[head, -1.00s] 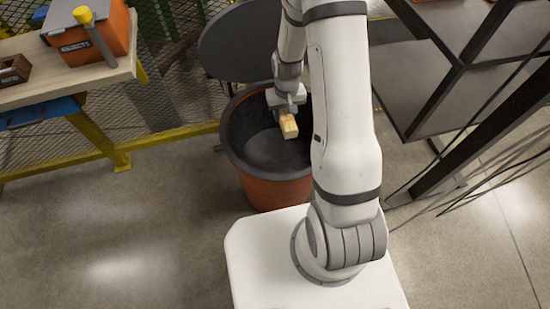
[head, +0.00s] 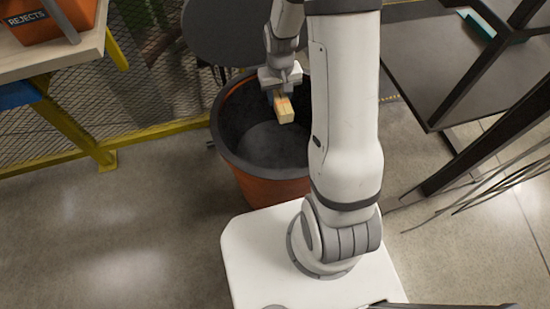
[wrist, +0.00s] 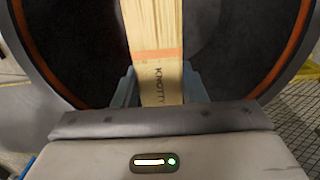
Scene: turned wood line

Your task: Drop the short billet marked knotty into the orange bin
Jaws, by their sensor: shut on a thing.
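The short billet (head: 284,112) is pale wood with an orange band. In the wrist view the billet (wrist: 155,50) shows the word KNOTTY below the band. My gripper (head: 278,94) is shut on it, with a finger on each side (wrist: 160,85). The orange bin (head: 270,187) is a round tub with an orange outside, a dark rim and a dark inside. The billet is over the bin's mouth in the head view. The bin's inside and an orange line of its rim (wrist: 296,45) surround the billet in the wrist view. My arm hides the bin's right side.
An orange box labelled REJECTS (head: 40,18) stands on a wooden bench (head: 70,50) with yellow legs at upper left. A dark round top (head: 225,35) is behind the bin. Dark metal shelving (head: 440,75) stands at right. The floor (head: 120,220) at lower left is clear.

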